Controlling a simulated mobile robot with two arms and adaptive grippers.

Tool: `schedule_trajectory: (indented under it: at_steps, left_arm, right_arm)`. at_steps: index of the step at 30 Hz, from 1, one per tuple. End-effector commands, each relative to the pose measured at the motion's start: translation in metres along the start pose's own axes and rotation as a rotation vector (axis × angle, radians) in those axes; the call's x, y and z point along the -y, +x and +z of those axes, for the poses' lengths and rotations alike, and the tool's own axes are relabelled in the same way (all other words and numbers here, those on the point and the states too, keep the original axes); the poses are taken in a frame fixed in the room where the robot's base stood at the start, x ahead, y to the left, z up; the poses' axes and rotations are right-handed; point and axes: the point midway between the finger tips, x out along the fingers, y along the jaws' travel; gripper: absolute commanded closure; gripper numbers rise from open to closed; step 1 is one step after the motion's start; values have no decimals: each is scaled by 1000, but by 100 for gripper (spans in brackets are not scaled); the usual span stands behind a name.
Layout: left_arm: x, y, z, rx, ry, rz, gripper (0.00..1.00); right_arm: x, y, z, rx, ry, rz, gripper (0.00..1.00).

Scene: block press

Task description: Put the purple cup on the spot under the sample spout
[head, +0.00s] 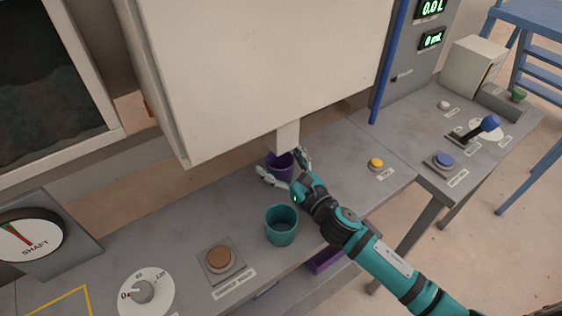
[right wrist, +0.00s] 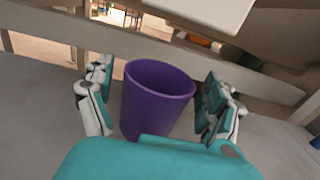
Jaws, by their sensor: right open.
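The purple cup (head: 279,167) stands upright on the grey counter, just below the white spout (head: 287,137) under the big pale housing. It also shows in the right wrist view (right wrist: 157,100), between the fingers. My right gripper (head: 284,170) is open, with one finger on each side of the cup. A small gap shows between the cup and the fingers in the wrist view. The spot under the spout is hidden, so I cannot tell whether the cup is on it. My left gripper is not in view.
A teal cup (head: 282,226) stands close in front of my right gripper. A brown button (head: 221,258) and a dial (head: 144,291) are at the left. A yellow button (head: 376,163) and a blue button (head: 444,159) are at the right.

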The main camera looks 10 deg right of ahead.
Motion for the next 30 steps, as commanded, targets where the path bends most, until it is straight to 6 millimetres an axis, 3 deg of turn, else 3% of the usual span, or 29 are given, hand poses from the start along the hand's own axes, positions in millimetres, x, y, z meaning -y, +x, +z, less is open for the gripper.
schedule_trajectory:
  at_steps: [5, 16, 30]
  left_arm:
    - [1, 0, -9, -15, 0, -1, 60]
    - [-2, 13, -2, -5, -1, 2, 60]
    - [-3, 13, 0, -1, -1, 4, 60]
  right_arm:
    - [0, -10, 0, -3, -1, 0, 13]
    - [0, -67, 0, -2, 0, 0, 13]
    - [0, -75, 3, 1, 0, -1, 13]
